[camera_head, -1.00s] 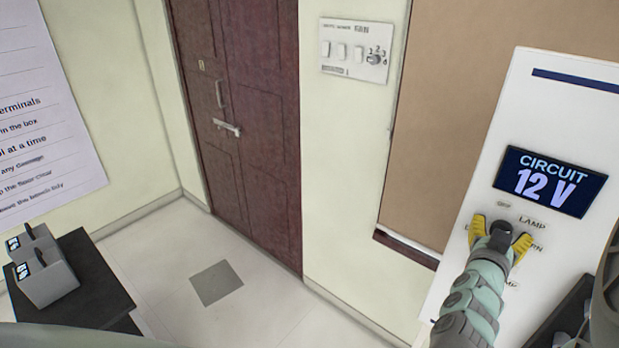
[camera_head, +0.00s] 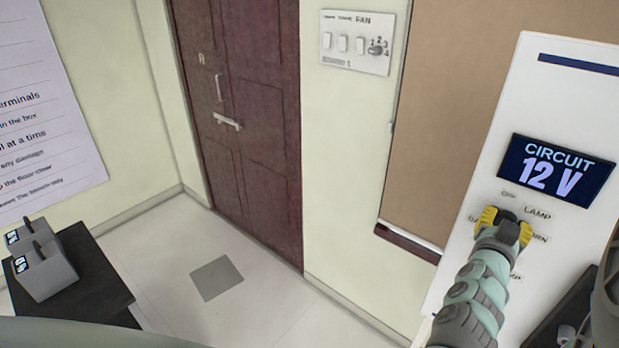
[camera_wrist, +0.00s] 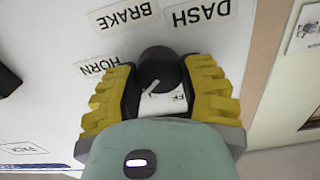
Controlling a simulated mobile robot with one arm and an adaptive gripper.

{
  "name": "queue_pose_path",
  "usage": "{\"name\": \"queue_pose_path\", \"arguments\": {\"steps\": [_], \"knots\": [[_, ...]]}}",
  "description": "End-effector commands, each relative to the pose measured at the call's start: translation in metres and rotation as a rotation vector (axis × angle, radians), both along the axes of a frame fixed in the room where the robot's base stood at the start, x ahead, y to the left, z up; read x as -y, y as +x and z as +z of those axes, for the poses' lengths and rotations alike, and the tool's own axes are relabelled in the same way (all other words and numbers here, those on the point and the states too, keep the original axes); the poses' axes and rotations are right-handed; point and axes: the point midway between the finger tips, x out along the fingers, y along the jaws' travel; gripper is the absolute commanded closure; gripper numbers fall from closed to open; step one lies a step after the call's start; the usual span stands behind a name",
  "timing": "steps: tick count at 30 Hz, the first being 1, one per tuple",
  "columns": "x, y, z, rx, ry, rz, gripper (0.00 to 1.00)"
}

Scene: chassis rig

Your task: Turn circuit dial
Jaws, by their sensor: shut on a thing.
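The circuit dial (camera_wrist: 159,72) is a dark round knob on the white panel (camera_head: 474,180). My gripper (camera_head: 506,222) is at the dial and hides it in the head view. In the wrist view my gripper (camera_wrist: 160,92) has its yellow-and-black fingers on both sides of the knob, shut on it. Labels around the dial read DASH (camera_wrist: 201,12), BRAKE (camera_wrist: 124,13), HORN (camera_wrist: 100,66) and, in the head view, LAMP (camera_head: 538,212). The OFF label is partly hidden between the fingers. A dark screen (camera_head: 556,170) above the dial reads CIRCUIT 12 V.
A brown board (camera_head: 440,120) is left of the panel. A switch plate (camera_head: 357,42) hangs on the wall beside a dark red door (camera_head: 245,130). Grey boxes (camera_head: 45,275) stand on a black table (camera_head: 95,275) at lower left. Open floor (camera_head: 255,310) lies between.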

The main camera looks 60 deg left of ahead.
Motion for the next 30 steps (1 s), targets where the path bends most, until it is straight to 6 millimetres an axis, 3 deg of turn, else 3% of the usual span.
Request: {"name": "queue_pose_path", "arguments": {"steps": [4, 30], "knots": [[0.0016, 0.0007, -0.0088, -0.029, 0.105, -0.003, 0.94], [0.0028, 0.0011, -0.0042, -0.231, 0.802, -0.002, 0.94]]}}
